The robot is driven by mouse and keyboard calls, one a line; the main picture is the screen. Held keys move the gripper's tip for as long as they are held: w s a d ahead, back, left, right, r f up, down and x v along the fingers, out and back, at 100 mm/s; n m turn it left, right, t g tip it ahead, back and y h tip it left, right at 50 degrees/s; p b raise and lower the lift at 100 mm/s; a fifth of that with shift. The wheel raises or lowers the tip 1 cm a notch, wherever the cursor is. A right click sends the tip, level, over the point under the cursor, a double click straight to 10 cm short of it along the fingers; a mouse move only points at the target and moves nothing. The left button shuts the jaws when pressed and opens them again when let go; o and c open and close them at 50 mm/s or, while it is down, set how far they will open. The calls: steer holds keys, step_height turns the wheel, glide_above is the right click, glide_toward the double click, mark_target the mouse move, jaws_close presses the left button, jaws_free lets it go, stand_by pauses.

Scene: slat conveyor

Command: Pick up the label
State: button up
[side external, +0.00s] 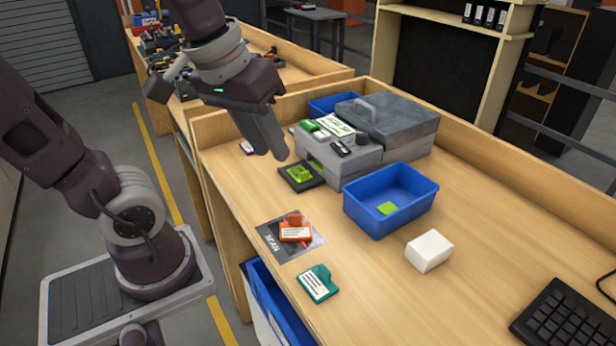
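Several tag-like pieces lie on the wooden bench, and I cannot tell which one is the label. An orange piece with a white printed face (295,232) lies on a dark mat marked SCAN. A teal piece with a white printed face (318,284) lies nearer the front. A small white and purple piece (247,147) is partly hidden by my gripper. My gripper (274,154) hangs above the bench's left side, its fingers pointing down; their gap is unclear.
The SCAN mat (272,224) lies near the left bench edge. A blue bin (412,213) stands at the middle, with a white block (429,250) in front. A grey machine (348,168) and grey case (405,125) stand behind. A keyboard (568,318) is at the right.

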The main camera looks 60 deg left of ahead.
steer(key=w+a+f+n+g, duration=0.35)
steer(key=w+a+n, duration=0.3)
steer(key=w, duration=0.25)
steer(key=n, duration=0.7)
glide_toward(299, 171)
steer(key=d, duration=0.2)
steer(key=shift+w+d+f+g, duration=0.1)
steer(key=shift+d+f+g, duration=0.2)
steer(key=shift+d+g, duration=0.1)
steer(key=shift+m, duration=0.25)
step_height(299, 171, down, 6)
steer(key=shift+f, duration=0.15)
steer(key=c, duration=0.4)
